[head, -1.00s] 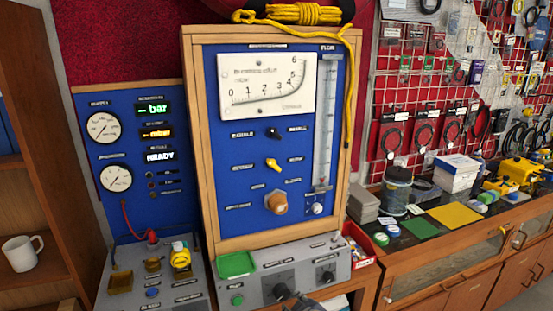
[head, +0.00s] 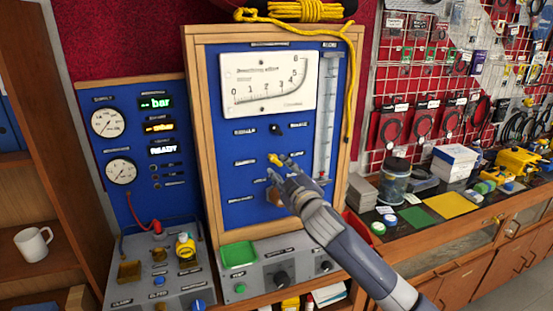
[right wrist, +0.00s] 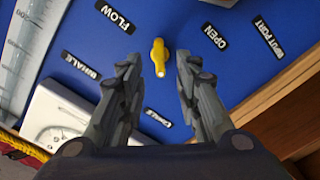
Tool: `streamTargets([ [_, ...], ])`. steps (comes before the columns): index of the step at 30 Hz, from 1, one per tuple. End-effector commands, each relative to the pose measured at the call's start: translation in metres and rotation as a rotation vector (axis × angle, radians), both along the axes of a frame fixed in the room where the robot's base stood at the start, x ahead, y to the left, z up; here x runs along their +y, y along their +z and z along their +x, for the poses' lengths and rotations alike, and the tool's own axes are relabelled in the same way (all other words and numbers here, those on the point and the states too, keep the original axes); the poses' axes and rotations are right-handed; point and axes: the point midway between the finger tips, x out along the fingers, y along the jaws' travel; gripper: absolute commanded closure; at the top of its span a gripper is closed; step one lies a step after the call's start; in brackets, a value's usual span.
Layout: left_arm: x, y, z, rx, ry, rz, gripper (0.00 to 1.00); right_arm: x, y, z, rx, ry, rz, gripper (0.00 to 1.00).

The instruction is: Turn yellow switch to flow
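The yellow switch (head: 274,159) is a small knob on the blue panel (head: 225,180), below the white dial gauge. In the right wrist view the yellow switch (right wrist: 159,57) stands just beyond the fingertips, roughly centred between them. A FLOW label (right wrist: 113,17) is at its upper left and an OPEN label (right wrist: 215,37) at its right. My right gripper (head: 284,166) is close in front of the panel at the switch. Its fingers (right wrist: 156,65) are apart and empty, with blue panel visible between them. My left gripper is not in view.
A black knob (head: 275,129) sits above the switch. A brown knob (head: 273,196) below is partly hidden by my right gripper. A yellow rope (head: 349,90) hangs along the panel's right side. A grey control box (head: 262,272) stands below.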

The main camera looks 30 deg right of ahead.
Motion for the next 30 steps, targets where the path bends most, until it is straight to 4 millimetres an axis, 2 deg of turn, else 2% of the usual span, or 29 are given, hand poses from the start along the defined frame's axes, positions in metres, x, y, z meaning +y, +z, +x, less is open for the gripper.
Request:
streamTargets([
  [6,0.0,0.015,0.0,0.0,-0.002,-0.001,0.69,-0.007,0.002,0.03,0.001,0.0,0.001,0.69],
  [12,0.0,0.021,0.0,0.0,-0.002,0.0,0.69,-0.011,0.001,0.046,0.0,-0.001,0.001,0.69],
  [25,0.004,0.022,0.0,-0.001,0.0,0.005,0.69,-0.012,-0.001,0.052,0.001,0.001,0.0,0.69],
  [29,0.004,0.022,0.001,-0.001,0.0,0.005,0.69,-0.012,-0.001,0.052,0.0,0.001,0.001,0.99],
  [30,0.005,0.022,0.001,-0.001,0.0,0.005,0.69,-0.012,-0.001,0.052,0.0,0.001,0.001,1.0],
])
